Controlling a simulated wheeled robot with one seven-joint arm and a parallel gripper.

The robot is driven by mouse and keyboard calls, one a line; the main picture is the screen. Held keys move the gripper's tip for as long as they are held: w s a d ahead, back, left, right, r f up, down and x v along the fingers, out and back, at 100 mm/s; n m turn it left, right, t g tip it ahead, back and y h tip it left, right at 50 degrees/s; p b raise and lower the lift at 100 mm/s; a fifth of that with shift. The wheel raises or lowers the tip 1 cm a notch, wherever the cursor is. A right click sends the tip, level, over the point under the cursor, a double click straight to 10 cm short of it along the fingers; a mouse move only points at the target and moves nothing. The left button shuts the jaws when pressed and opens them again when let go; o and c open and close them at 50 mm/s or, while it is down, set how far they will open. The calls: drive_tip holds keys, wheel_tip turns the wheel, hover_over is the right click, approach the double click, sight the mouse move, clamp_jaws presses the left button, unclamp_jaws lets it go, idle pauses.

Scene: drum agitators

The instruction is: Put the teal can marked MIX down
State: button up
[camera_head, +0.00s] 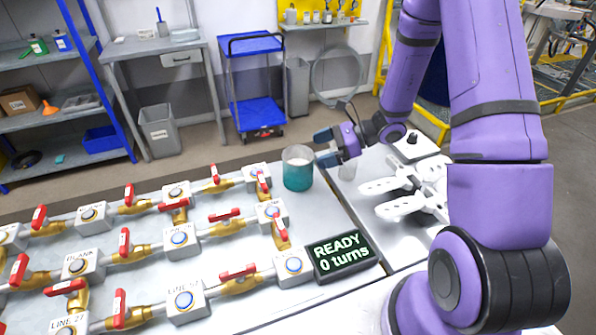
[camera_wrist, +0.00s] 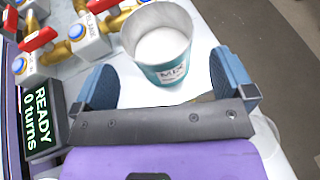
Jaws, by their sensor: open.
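The teal can marked MIX (camera_head: 298,172) stands upright on the grey bench top, near its back right part. In the wrist view the can (camera_wrist: 170,72) is open at the top, with pale contents inside and a MIX label on its front. My gripper (camera_head: 325,146) is beside the can on its right. In the wrist view my gripper (camera_wrist: 165,82) has its two blue fingers spread wide, with the can between and just beyond them. I cannot tell whether a finger touches the can.
A black display (camera_head: 342,254) reading "READY 0 turns" sits in front of the can. Brass valves with red handles and blue buttons (camera_head: 180,238) fill the bench to the left. White forked parts (camera_head: 405,190) lie to the right. A little bare bench surrounds the can.

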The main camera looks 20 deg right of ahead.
sight(313, 154)
drive_tip(key=shift+f+x, duration=0.2)
drive_tip(key=shift+x, duration=2.7)
drive_tip(key=shift+s, duration=0.2)
drive_tip(key=c, duration=1)
drive_tip(key=shift+o, duration=0.2)
